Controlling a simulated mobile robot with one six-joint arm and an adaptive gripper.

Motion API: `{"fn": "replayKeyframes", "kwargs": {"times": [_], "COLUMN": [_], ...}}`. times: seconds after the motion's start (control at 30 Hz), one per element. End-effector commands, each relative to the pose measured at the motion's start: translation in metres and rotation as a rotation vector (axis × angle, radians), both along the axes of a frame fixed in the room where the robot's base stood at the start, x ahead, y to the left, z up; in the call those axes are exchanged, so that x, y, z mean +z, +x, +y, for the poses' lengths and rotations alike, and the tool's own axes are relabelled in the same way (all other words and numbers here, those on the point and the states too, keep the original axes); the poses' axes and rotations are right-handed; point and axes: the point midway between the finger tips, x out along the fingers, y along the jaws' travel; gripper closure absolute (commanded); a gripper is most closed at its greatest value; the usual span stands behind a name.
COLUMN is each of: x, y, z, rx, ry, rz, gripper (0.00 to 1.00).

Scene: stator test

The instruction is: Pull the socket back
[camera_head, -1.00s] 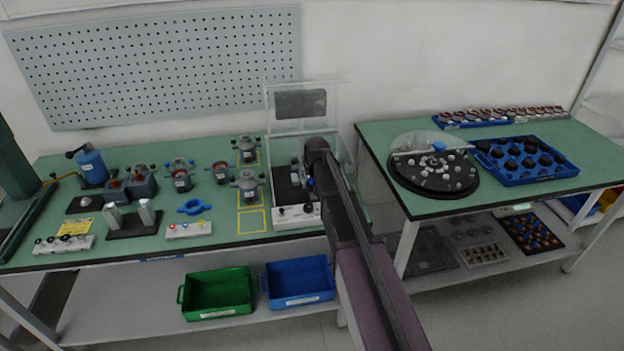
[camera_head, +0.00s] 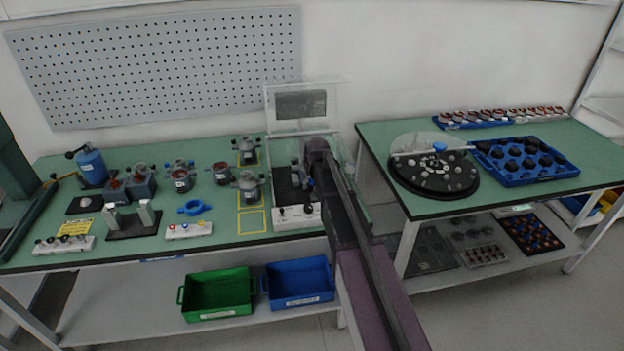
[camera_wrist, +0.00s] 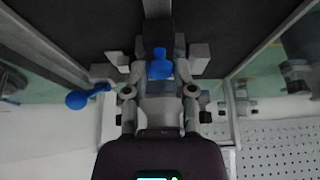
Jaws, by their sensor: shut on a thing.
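The white test station (camera_head: 297,218) with a raised clear cover stands at the right end of the left bench. My gripper (camera_wrist: 160,72) reaches into it and is shut on a grey part with a blue knob (camera_wrist: 159,66), which I take to be the socket. My fingers lie on both sides of this part in the wrist view. In the head view my arm hides most of the grip, and only a small blue spot (camera_head: 310,183) shows beside it. How far the socket sits from the parts behind it is not clear.
The station's clear walls are close on both sides. Grey motor housings (camera_head: 248,184) stand left of the station. A round black plate (camera_head: 434,190) is on the right bench.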

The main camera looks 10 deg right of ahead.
Motion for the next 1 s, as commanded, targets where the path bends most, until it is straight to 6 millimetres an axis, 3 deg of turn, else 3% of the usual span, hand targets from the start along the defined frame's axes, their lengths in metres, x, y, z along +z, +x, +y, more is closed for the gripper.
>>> {"fn": "replayKeyframes", "kwargs": {"times": [0.5,0.87,0.9,1.0], "x": [0.000,0.000,0.000,0.000], "y": [-0.022,-0.024,-0.024,-0.024], "z": [0.000,0.000,0.000,0.001], "rx": [0.000,0.001,0.001,0.001], "ry": [0.000,0.000,0.000,0.000], "rz": [0.001,0.002,0.002,0.002], "gripper": [0.89,0.89,0.54,0.50]}}
